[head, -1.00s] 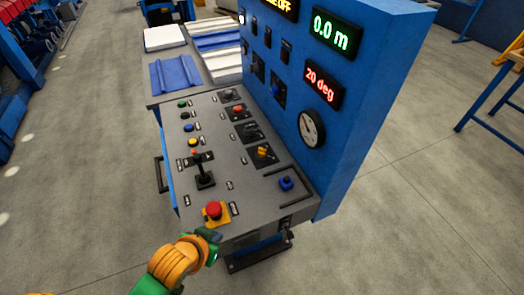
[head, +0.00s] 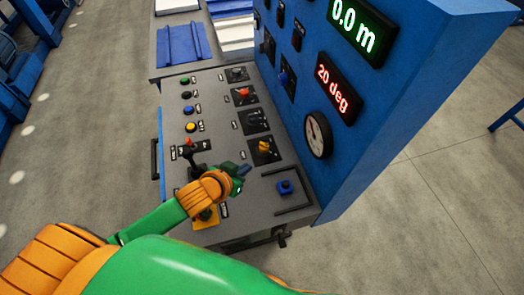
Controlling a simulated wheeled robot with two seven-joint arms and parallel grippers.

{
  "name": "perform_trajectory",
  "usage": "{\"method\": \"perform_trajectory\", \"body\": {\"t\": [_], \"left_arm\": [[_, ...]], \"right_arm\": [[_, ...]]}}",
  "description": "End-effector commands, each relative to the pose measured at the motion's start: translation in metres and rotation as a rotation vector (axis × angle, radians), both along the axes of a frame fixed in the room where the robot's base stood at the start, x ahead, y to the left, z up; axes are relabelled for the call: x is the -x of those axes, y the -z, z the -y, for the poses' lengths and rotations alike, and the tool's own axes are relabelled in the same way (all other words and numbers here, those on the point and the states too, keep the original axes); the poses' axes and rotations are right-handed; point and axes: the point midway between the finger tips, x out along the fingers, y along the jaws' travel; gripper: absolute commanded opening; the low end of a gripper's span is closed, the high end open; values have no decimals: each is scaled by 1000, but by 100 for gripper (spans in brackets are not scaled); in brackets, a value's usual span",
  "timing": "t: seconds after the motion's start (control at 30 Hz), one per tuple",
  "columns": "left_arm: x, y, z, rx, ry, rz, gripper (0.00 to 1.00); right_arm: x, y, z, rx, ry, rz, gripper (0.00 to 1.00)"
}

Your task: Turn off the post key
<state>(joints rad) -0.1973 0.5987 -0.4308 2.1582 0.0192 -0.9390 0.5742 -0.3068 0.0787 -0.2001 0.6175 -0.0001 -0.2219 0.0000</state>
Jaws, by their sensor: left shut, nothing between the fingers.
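The blue console has a sloped grey control panel (head: 222,130) with several switches; I cannot tell from the tiny labels which is the post key. A column of square-plated rotary switches runs along its right side: a dark one (head: 237,74), a red one (head: 245,94), a black one (head: 255,120) and a yellow one (head: 264,147). A blue knob (head: 285,187) sits near the front right corner. My left gripper (head: 243,171) is shut and empty over the front part of the panel, between the joystick and the blue knob. My right gripper is not in view.
A joystick (head: 190,152) stands just left of my gripper. My wrist hides most of the emergency stop on its yellow plate (head: 206,219). A raised blue wall (head: 340,170) with displays and a gauge (head: 318,135) bounds the panel on the right. A dark handle sticks out at the left.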

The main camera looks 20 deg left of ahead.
Motion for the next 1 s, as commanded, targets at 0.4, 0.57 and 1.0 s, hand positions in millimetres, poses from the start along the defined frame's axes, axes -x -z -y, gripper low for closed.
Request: {"method": "perform_trajectory", "body": {"t": [0.4, 0.57, 1.0], "left_arm": [[-69, 51, 13, 1, 0, 4, 0], [-89, 52, 17, -1, 0, 1, 0], [-97, 52, 19, -1, 1, 1, 0]], "right_arm": [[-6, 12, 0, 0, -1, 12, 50], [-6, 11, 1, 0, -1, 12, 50], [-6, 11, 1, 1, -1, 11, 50]]}}
